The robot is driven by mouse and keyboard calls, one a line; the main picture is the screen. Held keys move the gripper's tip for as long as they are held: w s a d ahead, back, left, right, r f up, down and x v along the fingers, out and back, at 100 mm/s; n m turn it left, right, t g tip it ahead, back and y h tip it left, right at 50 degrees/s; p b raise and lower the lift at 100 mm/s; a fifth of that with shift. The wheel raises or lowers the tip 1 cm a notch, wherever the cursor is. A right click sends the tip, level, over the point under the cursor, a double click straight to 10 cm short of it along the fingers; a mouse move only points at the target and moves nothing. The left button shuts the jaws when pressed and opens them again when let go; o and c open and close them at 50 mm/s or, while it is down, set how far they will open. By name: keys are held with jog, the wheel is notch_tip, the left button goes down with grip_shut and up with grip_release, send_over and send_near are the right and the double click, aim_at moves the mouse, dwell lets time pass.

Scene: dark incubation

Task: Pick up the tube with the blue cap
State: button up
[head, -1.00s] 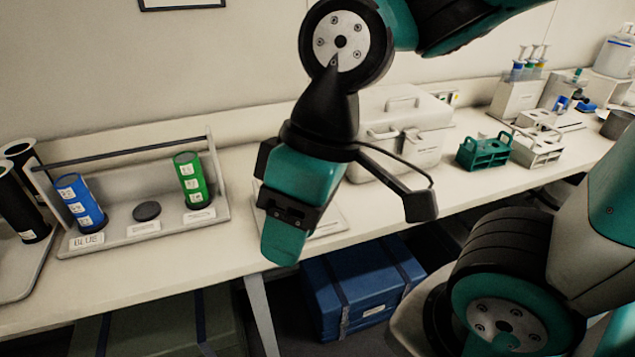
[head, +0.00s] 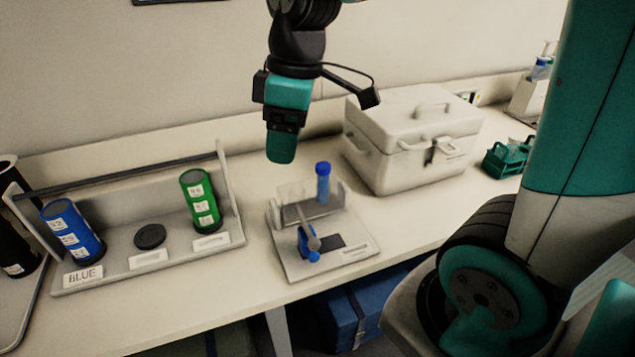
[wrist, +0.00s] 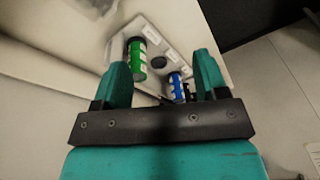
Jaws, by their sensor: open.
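The tube with the blue cap (head: 323,182) stands upright at the back right of a small light-grey stand on the bench, in the head view. Its body looks blue and translucent. My gripper (head: 281,160) hangs above and behind the bench stand, to the left of the tube, and touches nothing. In the wrist view my gripper (wrist: 160,80) has its two teal fingers spread with nothing between them. The tube cannot be made out in the wrist view.
A grey rack holds a blue canister (head: 72,232) and a green canister (head: 203,201). The stand (head: 362,257) also carries a blue clamp-like part (head: 308,243). A white lidded box (head: 410,140) stands close to the right. A teal rack (head: 507,157) is farther right.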

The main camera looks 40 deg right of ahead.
aim_at(323, 166)
jog(key=w+d+f+n+h, duration=0.2)
jog(key=w+d, duration=0.7)
jog(key=d, duration=0.5)
jog(key=shift+n+g, duration=0.3)
jog(key=shift+n, duration=0.1)
jog(key=f+p, duration=0.1)
jog(key=f, duration=0.2)
jog(key=f+p, duration=0.1)
jog(key=f, duration=0.3)
jog(key=d+f+p, duration=0.1)
jog(key=f, duration=0.3)
jog(key=shift+w+f, duration=0.1)
jog(key=shift+a+f+p, duration=0.25)
jog(key=shift+f+p, duration=0.35)
jog(key=shift+f, duration=0.85)
jog(key=shift+a+f+p, duration=0.2)
jog(key=shift+f+p, duration=0.35)
jog(key=shift+f, duration=0.85)
jog(key=c, duration=1.1)
